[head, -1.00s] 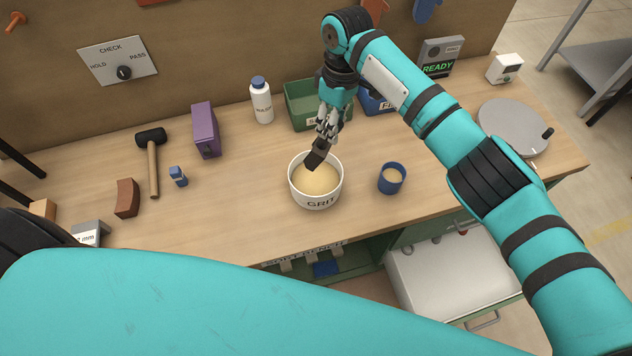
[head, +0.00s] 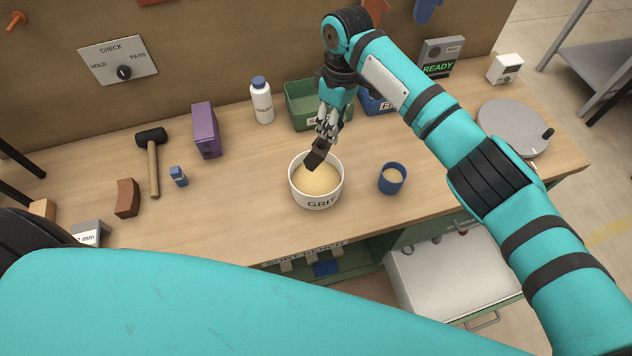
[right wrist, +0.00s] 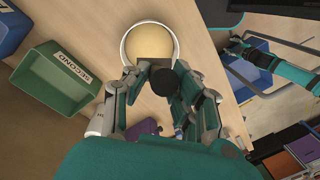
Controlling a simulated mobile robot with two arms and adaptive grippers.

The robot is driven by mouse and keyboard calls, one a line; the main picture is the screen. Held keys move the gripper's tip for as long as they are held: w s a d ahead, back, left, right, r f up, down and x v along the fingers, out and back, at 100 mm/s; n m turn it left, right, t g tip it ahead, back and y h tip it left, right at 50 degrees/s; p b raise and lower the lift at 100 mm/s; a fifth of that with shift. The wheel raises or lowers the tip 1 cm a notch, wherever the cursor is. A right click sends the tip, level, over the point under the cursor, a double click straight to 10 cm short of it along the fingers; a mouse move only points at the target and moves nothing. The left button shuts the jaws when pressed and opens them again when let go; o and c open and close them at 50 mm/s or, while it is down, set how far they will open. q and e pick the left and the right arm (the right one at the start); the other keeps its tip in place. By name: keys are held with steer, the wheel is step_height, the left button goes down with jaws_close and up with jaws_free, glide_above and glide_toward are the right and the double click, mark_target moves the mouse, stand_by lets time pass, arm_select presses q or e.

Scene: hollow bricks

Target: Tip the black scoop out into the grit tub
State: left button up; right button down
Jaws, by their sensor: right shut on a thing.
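The white grit tub (head: 317,201), labelled GRIT, stands on the bench with pale tan grit (head: 316,182) in it. My right gripper (head: 326,134) is above the tub's back rim and is shut on the black scoop (head: 317,152). The scoop tilts down, its lower end over the grit. In the right wrist view the scoop (right wrist: 163,74) shows between the fingers, in front of the tub (right wrist: 125,48). Whether anything is in the scoop is hidden.
A blue cup (head: 391,184) with tan contents stands right of the tub. A green bin (head: 300,104) and a white bottle (head: 261,103) stand behind it. A purple box (head: 205,131), a hammer (head: 152,165) and a grey turntable (head: 513,127) are farther out.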

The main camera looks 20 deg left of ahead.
steer(key=shift+d, duration=0.1)
stand_by(0.3)
steer(key=d+y, duration=0.1)
steer(key=d+f+y, duration=0.1)
steer(key=d, duration=0.1)
steer(key=shift+s+d+f+y, duration=0.15)
steer(key=shift+d+f+y, duration=0.1)
steer(key=shift+d+y, duration=0.15)
steer(key=shift+s+d+f+y+b, duration=0.1)
steer(key=shift+d+f+y+b, duration=0.1)
steer(key=shift+d+f+y, duration=0.55)
steer(key=shift+d+f+y+b, duration=0.15)
steer(key=shift+d+f+y, duration=0.3)
steer(key=shift+d+y, duration=0.45)
steer(key=shift+d, duration=0.1)
